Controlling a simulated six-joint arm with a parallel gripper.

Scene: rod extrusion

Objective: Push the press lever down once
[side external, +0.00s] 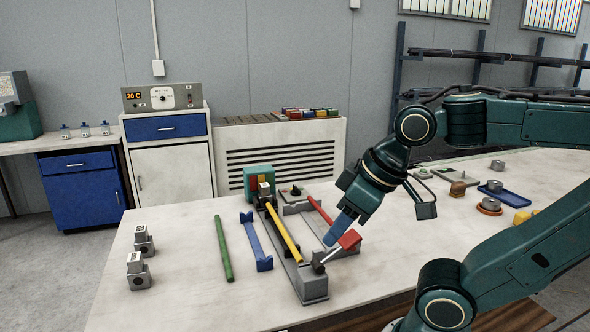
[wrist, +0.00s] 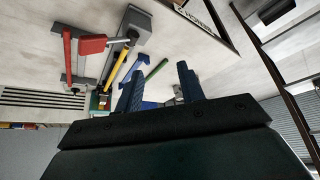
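The press (side external: 313,284) is a long grey base on the table with a yellow rod (side external: 283,232) lying along it. Its lever has a pale shaft and a red block handle (side external: 349,240), slanting up to the right from the near end. My gripper (side external: 332,237) points down beside the handle, its blue fingertips just left of it in the side view. In the wrist view the two fingers of my gripper (wrist: 160,69) are apart with nothing between them. The red handle (wrist: 91,45) shows there to the left of the fingers, seemingly clear of them.
A blue bar (side external: 256,243) and a green rod (side external: 223,248) lie left of the press. A red rod (side external: 320,211) lies on a grey fixture behind it. Small grey blocks (side external: 139,271) stand at the left. Parts and a blue tray (side external: 507,196) are at the right.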

